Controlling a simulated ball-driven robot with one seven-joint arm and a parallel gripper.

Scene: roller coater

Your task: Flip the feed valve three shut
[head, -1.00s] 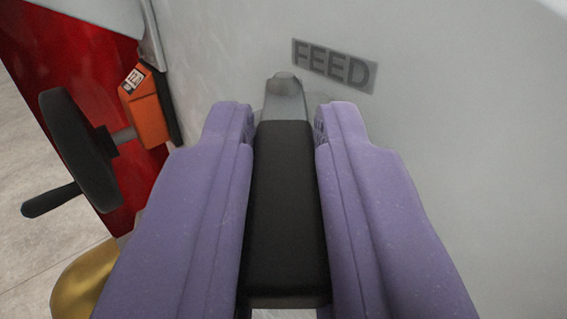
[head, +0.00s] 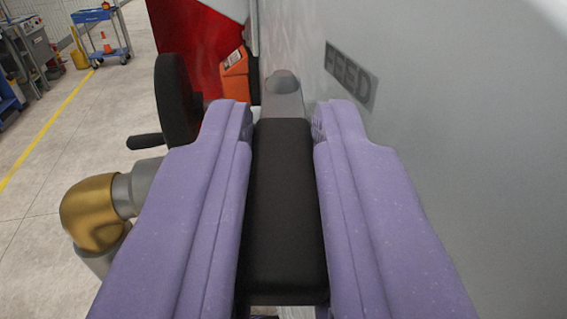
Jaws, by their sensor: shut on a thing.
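The feed valve lever (head: 284,200) has a black grip on a grey metal arm, and it runs up the middle of the view between my fingers. A FEED label (head: 350,77) is on the pale panel just right of the lever's far end. My gripper (head: 283,115) has two purple fingers, one on each side of the black grip, shut on it. The lever's pivot end shows beyond the fingertips. Which numbered valve this is cannot be read here.
A black handwheel (head: 177,100) with a crank handle and an orange counter (head: 235,76) stand close on the left. A gold and grey pipe elbow (head: 95,212) sits below them. The pale machine panel (head: 480,130) fills the right. Open floor (head: 95,135) and a blue cart (head: 102,36) lie farther left.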

